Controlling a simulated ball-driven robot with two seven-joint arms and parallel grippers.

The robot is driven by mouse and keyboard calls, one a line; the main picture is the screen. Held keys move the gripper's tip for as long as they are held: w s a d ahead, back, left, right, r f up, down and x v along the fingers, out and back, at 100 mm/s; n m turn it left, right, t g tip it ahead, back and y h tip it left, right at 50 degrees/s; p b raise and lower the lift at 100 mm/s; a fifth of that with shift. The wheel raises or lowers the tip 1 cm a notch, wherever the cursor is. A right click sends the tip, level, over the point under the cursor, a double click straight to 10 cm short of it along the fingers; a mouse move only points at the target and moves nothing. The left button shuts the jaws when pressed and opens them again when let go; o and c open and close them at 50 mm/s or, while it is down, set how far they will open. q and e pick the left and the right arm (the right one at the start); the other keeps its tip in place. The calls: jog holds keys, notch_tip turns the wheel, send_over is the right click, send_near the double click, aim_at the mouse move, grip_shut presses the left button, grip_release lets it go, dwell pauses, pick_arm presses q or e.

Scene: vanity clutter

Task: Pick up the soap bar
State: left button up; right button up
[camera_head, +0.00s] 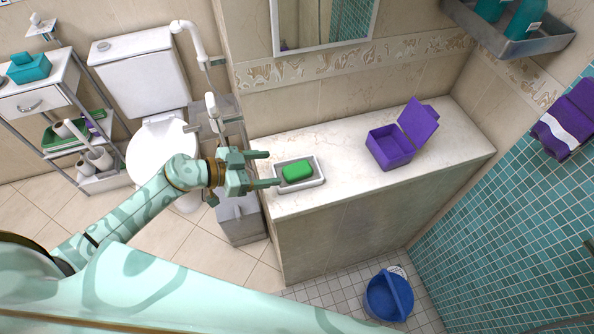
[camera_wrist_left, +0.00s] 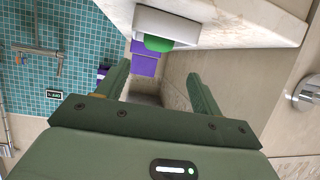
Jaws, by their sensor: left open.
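The green soap bar (camera_head: 297,172) lies in a white soap dish (camera_head: 306,185) at the left end of the marble counter. My right gripper is in neither view.
An open purple box (camera_head: 392,148) stands farther right on the counter (camera_head: 345,172), with bare counter between it and the dish. A toilet (camera_head: 158,150) and a shelf cart are at the left. A blue bucket (camera_head: 385,298) is on the floor below.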

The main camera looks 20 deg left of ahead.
aim_at(296, 168)
pick_arm(q)
jog(key=shift+x, duration=0.8)
jog(key=x, duration=0.1)
jog(key=b+x, duration=0.1)
jog(key=x, duration=0.2)
jog(key=shift+s+d+f+b, duration=0.15)
jog(key=shift+d+f+b, duration=0.15)
jog(key=shift+d+f, duration=0.1)
jog(key=shift+c, duration=0.3)
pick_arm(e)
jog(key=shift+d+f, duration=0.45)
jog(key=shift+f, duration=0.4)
pick_arm(q)
jog(key=c, duration=1)
jog(key=shift+r, duration=0.1)
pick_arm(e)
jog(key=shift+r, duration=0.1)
